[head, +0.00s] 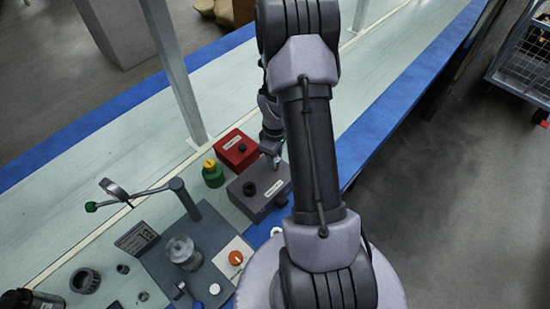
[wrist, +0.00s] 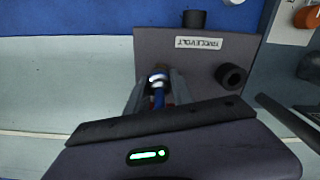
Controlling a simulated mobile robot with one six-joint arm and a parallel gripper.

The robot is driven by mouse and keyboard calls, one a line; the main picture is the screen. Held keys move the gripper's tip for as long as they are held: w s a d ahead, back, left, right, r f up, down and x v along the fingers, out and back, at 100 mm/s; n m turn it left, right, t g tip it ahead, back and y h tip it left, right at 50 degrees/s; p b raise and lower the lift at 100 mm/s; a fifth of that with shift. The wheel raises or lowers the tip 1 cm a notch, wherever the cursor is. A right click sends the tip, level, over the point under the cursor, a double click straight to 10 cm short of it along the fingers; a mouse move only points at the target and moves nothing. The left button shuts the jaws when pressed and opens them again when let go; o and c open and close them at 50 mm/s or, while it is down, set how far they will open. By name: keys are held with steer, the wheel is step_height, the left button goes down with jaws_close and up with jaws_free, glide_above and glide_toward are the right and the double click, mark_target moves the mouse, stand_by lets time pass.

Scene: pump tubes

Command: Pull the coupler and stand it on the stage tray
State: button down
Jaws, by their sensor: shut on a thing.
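My gripper (wrist: 157,92) is shut on a small blue piece with a pale, shiny end, which I take to be the coupler (wrist: 158,80). In the head view my gripper (head: 271,148) is over the right part of the grey labelled box (head: 248,193), which also shows in the wrist view (wrist: 200,66). The coupler's lower end is at the box top; I cannot tell whether it is seated or clear. A flat blue-grey plate (head: 215,232), perhaps the stage tray, lies at lower left of the box, with a clear jar (head: 182,251) on it.
A red box (head: 236,150) and a green bottle (head: 213,174) stand beside the grey box. A post with a jointed arm (head: 178,190) rises behind the plate. A white panel with an orange knob (head: 235,258) is close by.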

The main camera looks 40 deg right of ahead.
steer(key=shift+r+p, duration=1.55)
steer(key=shift+r, duration=0.4)
